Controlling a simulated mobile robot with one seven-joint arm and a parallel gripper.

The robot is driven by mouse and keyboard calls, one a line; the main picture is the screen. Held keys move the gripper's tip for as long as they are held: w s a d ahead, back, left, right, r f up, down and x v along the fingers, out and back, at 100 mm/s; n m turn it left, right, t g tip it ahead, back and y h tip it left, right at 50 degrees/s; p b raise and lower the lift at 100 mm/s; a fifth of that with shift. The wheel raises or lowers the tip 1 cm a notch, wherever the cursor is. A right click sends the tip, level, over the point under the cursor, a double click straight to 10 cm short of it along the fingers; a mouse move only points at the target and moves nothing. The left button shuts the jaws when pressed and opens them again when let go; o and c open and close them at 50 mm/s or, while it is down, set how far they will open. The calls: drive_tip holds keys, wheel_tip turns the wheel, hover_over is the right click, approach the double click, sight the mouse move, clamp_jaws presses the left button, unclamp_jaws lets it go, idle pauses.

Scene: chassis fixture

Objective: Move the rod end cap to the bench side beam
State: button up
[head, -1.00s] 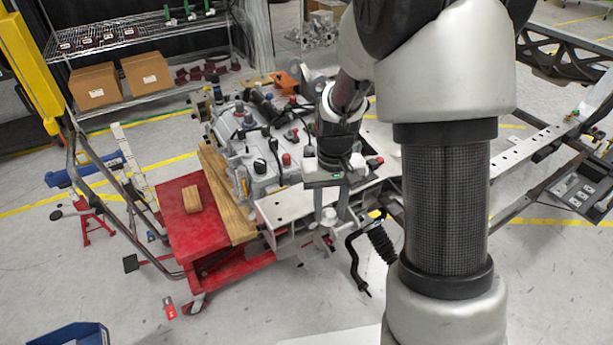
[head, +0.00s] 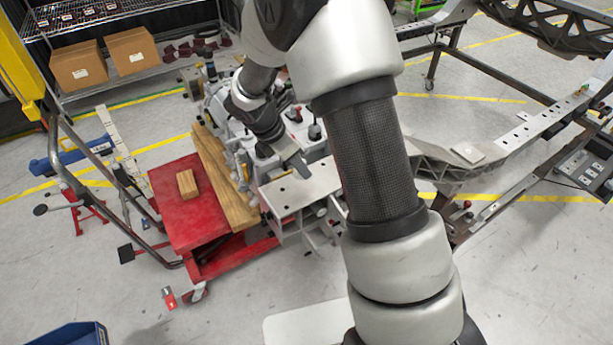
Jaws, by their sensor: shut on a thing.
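My gripper (head: 288,160) hangs over the near side of the bench, just above the back edge of the bench side beam. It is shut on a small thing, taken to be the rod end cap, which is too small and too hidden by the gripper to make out. The bench side beam (head: 295,192) is a flat pale metal plate with holes, at the front of the bench. I cannot tell whether the held thing touches the beam.
A red cart (head: 185,225) with a wooden block (head: 187,184) stands left of the beam, with a wooden plank (head: 220,180) between. Grey machine parts crowd behind my gripper. A long chassis rail (head: 530,130) runs at right. My arm hides the beam's right end.

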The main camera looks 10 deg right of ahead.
drive_tip(key=shift+f, duration=2.6)
drive_tip(key=o, duration=1.3)
drive_tip(key=s+a+r+m, duration=0.1)
drive_tip(key=s+r+m, duration=0.15)
drive_tip(key=r, duration=0.65)
drive_tip(key=s+a+r+m, duration=0.1)
drive_tip(key=s+r+m, duration=0.15)
drive_tip(key=r, duration=0.65)
drive_tip(key=s+d+r+m+t+y, duration=0.1)
drive_tip(key=s+r+m, duration=0.2)
drive_tip(key=s+m, duration=0.2)
drive_tip(key=s+d+r+m+t+y, duration=0.1)
drive_tip(key=s+r+m+y, duration=0.1)
drive_tip(key=s+r+m, duration=0.2)
drive_tip(key=s+d+r+m+t+y, duration=0.1)
drive_tip(key=s+r+m+t, duration=0.1)
drive_tip(key=s+r+m, duration=0.2)
drive_tip(key=shift+s+r+m+y, duration=0.2)
drive_tip(key=shift+s+m, duration=0.7)
drive_tip(key=shift+s, duration=0.9)
drive_tip(key=shift+s+r+m+y, duration=0.1)
drive_tip(key=shift+s+m+y, duration=0.1)
drive_tip(key=shift+s+m, duration=1.15)
